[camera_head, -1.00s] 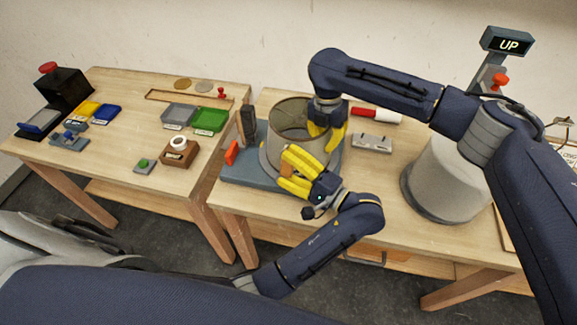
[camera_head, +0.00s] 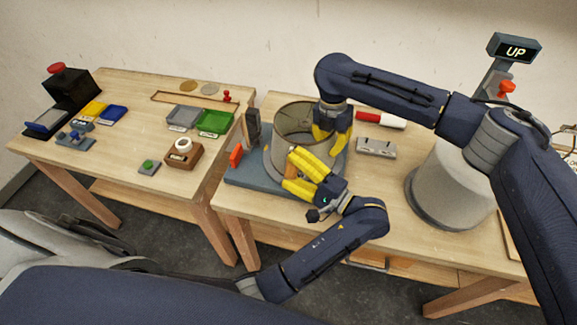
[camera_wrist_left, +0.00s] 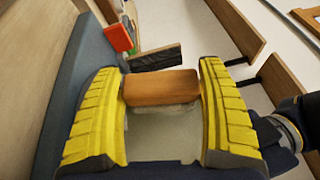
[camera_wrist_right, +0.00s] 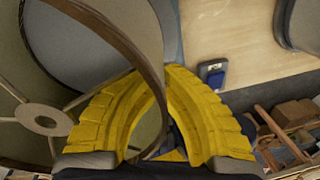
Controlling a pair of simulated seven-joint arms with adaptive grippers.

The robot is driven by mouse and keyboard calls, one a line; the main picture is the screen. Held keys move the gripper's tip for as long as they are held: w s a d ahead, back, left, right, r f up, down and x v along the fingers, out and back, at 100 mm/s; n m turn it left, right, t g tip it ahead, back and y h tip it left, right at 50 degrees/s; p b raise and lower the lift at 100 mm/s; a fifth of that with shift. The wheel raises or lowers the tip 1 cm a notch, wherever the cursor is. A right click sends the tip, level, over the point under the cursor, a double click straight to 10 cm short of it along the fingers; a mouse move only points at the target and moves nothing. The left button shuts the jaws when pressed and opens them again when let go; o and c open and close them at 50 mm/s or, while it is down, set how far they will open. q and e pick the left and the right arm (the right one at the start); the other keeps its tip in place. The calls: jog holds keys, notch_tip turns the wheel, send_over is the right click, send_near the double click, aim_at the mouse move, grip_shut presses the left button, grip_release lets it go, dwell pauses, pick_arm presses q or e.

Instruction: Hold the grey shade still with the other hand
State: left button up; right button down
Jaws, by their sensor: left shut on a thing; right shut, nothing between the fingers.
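The drum-shaped greyish shade (camera_head: 290,125) stands on a blue-grey base (camera_head: 235,172), its open top showing. My right gripper (camera_head: 328,142) is at its right side, pointing down. In the right wrist view the yellow fingers (camera_wrist_right: 160,78) curve together at the tips, beside the shade's brown rim (camera_wrist_right: 125,38); nothing is held. My left gripper (camera_head: 290,170) is at the shade's near side, shut on a brown block (camera_wrist_left: 160,88) with a pale grey part below it. Whether that block touches the shade wall is hidden by the fingers.
An orange block (camera_head: 236,155) and a dark upright piece (camera_head: 252,127) stand left of the drum.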

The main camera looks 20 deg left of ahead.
pick_arm(q)
jog(key=shift+w+d+r, duration=0.1)
jog(key=shift+d+r, duration=0.1)
jog(key=shift+d, duration=0.45)
jog(key=shift+w+d+r, duration=0.1)
jog(key=shift+d+r, duration=0.05)
jog(key=shift+d, duration=0.45)
jog(key=shift+a, duration=0.1)
jog(key=shift+s+a+f, duration=0.1)
jog(key=shift+s+a, duration=0.1)
jog(key=shift+a, duration=0.75)
jog(key=shift+s+a, duration=0.2)
jog(key=shift+a, duration=0.75)
jog(key=s, duration=0.6)
jog(key=shift+d+r, duration=0.25)
jog(key=shift+r, duration=0.05)
jog(key=shift+s, duration=0.1)
jog(key=s, duration=0.2)
jog(key=shift+s+d+r, duration=0.15)
jog(key=shift+s, duration=0.25)
